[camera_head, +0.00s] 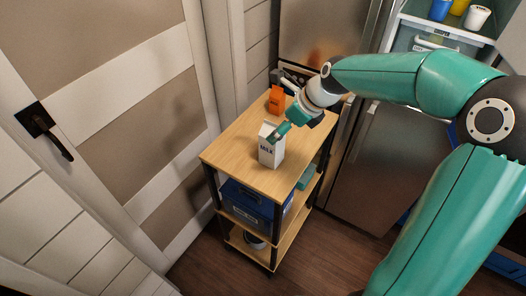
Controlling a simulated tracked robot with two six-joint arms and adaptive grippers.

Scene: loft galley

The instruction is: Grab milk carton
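A white milk carton (271,152) with dark "MILK" lettering stands upright on the wooden top of a small shelf cart (235,154). My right gripper (281,132) reaches in from the right and is at the carton's upper right. One teal fingertip overlaps the carton's top edge in the picture. The other finger is not clearly visible, so I cannot tell whether the gripper is closed or touching the carton. My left gripper is not in view.
An orange carton (276,103) stands behind the milk. A panelled door (118,123) with a dark handle is at left. A steel appliance (385,160) is at right. The cart top's front part is bare.

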